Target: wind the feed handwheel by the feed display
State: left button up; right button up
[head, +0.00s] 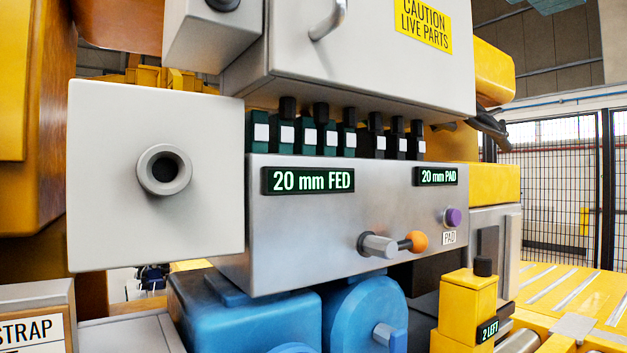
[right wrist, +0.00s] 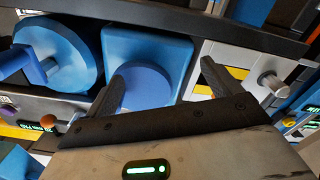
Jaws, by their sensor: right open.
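In the head view the feed display (head: 308,180) reads "20 mm FED" on a grey machine front. Below and right of it a grey hub (head: 378,245) carries a short dark arm with an orange ball (head: 416,241). This is the only crank-like control near that display; no full wheel rim shows on it. My right gripper (right wrist: 168,72) is open in the right wrist view, its two dark fingers apart with nothing held. A blue block (right wrist: 178,45) with a round blue part shows beyond and between them. My left gripper shows in neither view.
The pad display (head: 436,176) reads "20 mm PAD", above a purple button (head: 453,217). Blue housings (head: 245,315) sit below the front. A grey box (head: 155,235) with a round socket juts out at left. A yellow post (head: 467,305) stands at lower right.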

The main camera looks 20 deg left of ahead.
jog(key=v, duration=0.6)
dwell(0.5)
jog(key=shift+s, duration=0.1)
jog(key=w+d+f+m+g+h, duration=0.1)
jog(key=w+d+f+m+h, duration=0.3)
jog(key=d+f+m+h, duration=0.85)
jog(key=s+d+f+g+h, duration=0.1)
jog(key=s+d+f+g, duration=0.2)
jog(key=s+d+f, duration=0.4)
jog(key=s+d+f+g, duration=0.3)
jog(key=s+d+f, duration=0.1)
jog(key=d+f, duration=0.5)
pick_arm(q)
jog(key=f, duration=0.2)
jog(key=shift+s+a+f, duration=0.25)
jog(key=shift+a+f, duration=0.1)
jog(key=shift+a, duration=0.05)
pick_arm(e)
jog(key=w+a+f+t+y, duration=0.1)
jog(key=w+a+f+t, duration=0.1)
jog(key=f, duration=0.3)
jog(key=w+a+f+t+y, duration=0.1)
jog(key=w+a+f+t, duration=0.1)
jog(key=a+f+t, duration=0.1)
notch_tip(320, 180, down, 3)
jog(key=shift+w+a+r+t, duration=0.1)
jog(key=shift+w+a+t, duration=0.1)
jog(key=shift+w+t, duration=0.25)
